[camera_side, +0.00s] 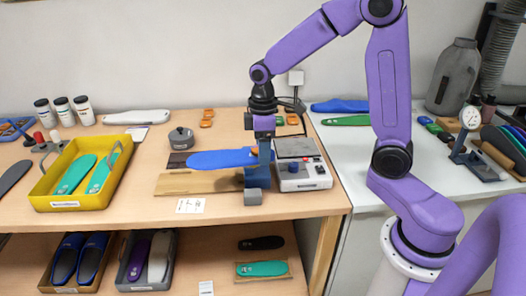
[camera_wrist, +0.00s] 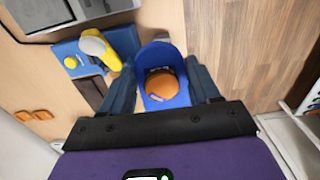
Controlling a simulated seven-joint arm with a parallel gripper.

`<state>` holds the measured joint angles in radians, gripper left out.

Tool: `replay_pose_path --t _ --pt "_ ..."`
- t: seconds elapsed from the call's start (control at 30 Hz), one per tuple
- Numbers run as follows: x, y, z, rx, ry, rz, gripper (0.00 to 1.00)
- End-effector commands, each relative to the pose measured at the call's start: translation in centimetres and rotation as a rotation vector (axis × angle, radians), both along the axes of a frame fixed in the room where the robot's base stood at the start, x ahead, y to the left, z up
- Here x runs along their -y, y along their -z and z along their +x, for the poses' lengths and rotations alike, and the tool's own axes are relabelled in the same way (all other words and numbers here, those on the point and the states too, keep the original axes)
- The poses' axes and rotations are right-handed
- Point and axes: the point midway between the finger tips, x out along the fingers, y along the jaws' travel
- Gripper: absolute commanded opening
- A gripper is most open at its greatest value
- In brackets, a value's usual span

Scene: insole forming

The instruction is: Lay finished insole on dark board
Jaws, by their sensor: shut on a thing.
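The blue insole (camera_side: 220,159) is in my gripper (camera_side: 264,152), held by its right end. It extends left, roughly level, over a pale wooden board (camera_side: 175,186). In the wrist view the blue insole's end (camera_wrist: 161,58), with an orange heel patch (camera_wrist: 162,84), sits between my two fingers (camera_wrist: 163,88). A dark brown board (camera_side: 178,160) lies on the table behind the insole's left end, partly hidden by it. I cannot tell the exact gap between the insole and the boards below.
A white device (camera_side: 304,175) stands just right of my gripper. A grey lidded pot (camera_side: 181,138) stands behind the dark board. A yellow tray (camera_side: 79,203) with green insoles stands at the left. A white card (camera_side: 190,205) lies near the front edge.

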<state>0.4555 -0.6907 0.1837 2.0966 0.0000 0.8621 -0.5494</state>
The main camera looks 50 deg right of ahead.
Motion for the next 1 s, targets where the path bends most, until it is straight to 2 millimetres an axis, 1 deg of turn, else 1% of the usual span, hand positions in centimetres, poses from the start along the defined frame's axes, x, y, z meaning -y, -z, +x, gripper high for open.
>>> replay_pose_path --t 0.6,1.0 --pt "0.0 -3.1 0.1 0.002 0.000 0.001 0.31" --pt "0.0 -3.4 0.0 0.001 0.000 0.001 0.31"
